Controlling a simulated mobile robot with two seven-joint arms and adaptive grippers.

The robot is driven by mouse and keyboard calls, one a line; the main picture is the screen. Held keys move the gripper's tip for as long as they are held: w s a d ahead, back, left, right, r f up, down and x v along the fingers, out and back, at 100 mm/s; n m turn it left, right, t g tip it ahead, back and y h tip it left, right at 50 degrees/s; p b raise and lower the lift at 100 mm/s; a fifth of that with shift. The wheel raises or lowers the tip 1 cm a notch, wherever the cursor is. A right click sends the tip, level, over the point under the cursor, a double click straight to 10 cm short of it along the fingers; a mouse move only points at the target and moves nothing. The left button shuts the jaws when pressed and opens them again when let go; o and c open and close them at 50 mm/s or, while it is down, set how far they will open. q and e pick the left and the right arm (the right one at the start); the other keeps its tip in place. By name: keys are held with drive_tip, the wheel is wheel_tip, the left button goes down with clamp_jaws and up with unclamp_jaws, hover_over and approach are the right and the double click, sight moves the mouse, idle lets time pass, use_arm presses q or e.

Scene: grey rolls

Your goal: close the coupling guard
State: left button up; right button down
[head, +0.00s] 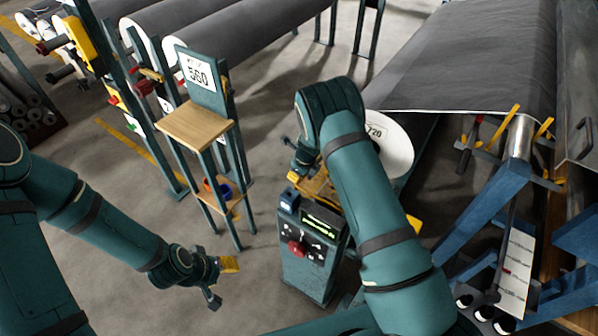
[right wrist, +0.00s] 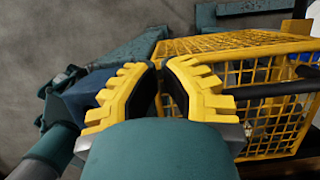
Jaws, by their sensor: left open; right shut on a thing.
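The coupling guard is a yellow mesh cage (right wrist: 275,121). It fills the right of the right wrist view, and part of it shows in the head view (head: 318,190) behind my right forearm. My right gripper (right wrist: 160,72) is shut with its yellow toothed fingers at the guard's left edge, gripping it there. The exact grip point is hidden between the fingers. Dark and blue parts show through the mesh. I cannot tell how far the guard is swung. My left gripper (head: 221,281) is open and empty, low over the floor, well left of the guard.
A control post (head: 310,250) with a red button and lit display stands just below the guard. A stand with a wooden shelf (head: 198,125) and a 560 sign is left of it. Large grey rolls (head: 250,35) lie behind. Bare floor is free around my left gripper.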

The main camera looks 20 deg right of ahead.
use_arm(q)
drive_tip(key=shift+w+f+b, duration=0.1)
drive_tip(key=shift+f+b, duration=0.5)
drive_tip(key=shift+f, duration=0.3)
use_arm(e)
drive_tip(key=shift+x, duration=1.25)
drive_tip(key=shift+s+d, duration=0.1)
